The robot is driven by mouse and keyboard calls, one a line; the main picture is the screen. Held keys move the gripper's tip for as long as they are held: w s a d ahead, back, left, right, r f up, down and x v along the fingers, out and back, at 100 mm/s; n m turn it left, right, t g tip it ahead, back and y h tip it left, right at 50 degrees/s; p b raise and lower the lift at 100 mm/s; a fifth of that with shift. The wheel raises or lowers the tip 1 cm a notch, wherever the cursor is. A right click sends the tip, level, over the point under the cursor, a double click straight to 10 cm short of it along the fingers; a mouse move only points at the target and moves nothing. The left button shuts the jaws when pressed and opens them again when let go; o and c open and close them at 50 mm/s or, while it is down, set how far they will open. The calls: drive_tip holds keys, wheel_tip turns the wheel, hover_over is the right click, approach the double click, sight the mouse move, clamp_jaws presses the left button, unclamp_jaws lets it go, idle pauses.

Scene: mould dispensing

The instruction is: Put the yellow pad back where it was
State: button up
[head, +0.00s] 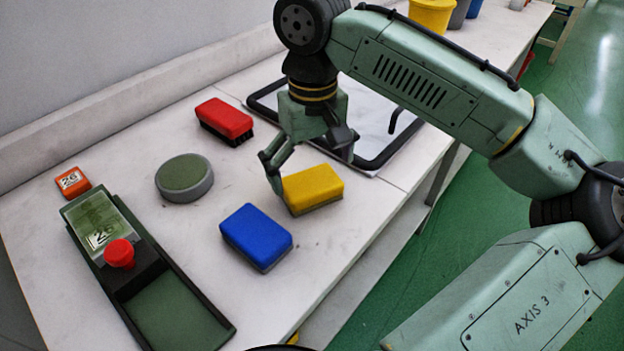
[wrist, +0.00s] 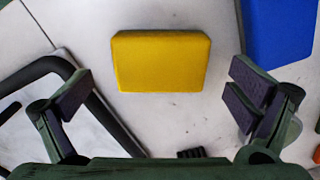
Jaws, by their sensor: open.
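The yellow pad (head: 313,188) lies on the white bench, with a grey underside, near the front edge and right of the blue pad (head: 256,237). My gripper (head: 308,172) is open above the bench at the yellow pad, one finger by its left end. In the wrist view the yellow pad (wrist: 161,60) lies ahead of the two spread fingers, with nothing held between them. The blue pad also shows at the top right of the wrist view (wrist: 277,30). How high the fingers are above the bench is hard to tell.
A black frame (head: 378,165) around a white sheet lies behind my gripper. A red brush (head: 224,120), a round green-topped disc (head: 184,177) and a green tray (head: 190,318) with a red knob (head: 119,253) stand to the left. Bare bench separates them.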

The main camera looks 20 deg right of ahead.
sight(313, 182)
wheel_tip(313, 182, up, 9)
drive_tip(key=shift+f, duration=0.1)
idle(0.4)
